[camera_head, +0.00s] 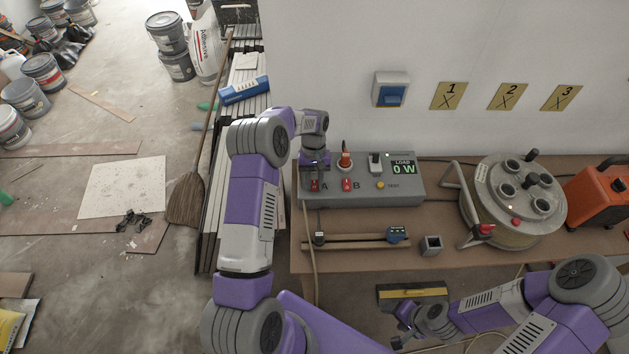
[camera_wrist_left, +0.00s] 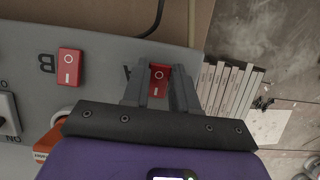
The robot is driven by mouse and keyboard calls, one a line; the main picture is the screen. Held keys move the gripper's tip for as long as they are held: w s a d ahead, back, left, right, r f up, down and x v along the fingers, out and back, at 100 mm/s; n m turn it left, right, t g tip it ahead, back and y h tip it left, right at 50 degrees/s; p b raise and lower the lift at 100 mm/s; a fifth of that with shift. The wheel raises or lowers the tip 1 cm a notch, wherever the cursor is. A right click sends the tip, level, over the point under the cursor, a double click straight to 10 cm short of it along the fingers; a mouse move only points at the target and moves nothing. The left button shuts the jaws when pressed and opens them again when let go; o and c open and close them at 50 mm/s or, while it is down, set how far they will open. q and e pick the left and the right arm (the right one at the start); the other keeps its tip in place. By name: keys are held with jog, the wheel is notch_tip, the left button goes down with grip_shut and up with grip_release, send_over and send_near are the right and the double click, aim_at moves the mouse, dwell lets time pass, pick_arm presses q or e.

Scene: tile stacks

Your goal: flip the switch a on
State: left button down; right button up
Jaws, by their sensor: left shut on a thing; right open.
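Switch A (camera_head: 314,185) is a red rocker on the sloped grey panel (camera_head: 398,192), at its left end beside the letter A. My left gripper (camera_head: 315,174) reaches down onto it from above. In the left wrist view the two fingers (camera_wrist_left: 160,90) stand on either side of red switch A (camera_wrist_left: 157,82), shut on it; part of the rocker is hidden. Red switch B (camera_head: 347,184) sits to the right; it also shows in the left wrist view (camera_wrist_left: 70,67), marked O and I. The load display (camera_head: 403,168) reads 0 W. My right gripper (camera_head: 398,325) is open and empty, low in front of the bench.
An orange plug (camera_head: 345,160) and a grey switch (camera_head: 376,163) are at the panel's back. A cable reel (camera_head: 513,200) stands right of it. A caliper-like tool (camera_head: 355,240) and a small grey box (camera_head: 431,245) lie in front.

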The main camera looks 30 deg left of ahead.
aim_at(314, 180)
pick_arm(q)
jog(key=shift+w+g, duration=0.1)
jog(key=shift+g, duration=0.2)
jog(key=c, duration=0.9)
grip_release()
jog(key=v, duration=0.7)
jog(key=shift+a+r, duration=0.2)
jog(key=shift+r, duration=0.05)
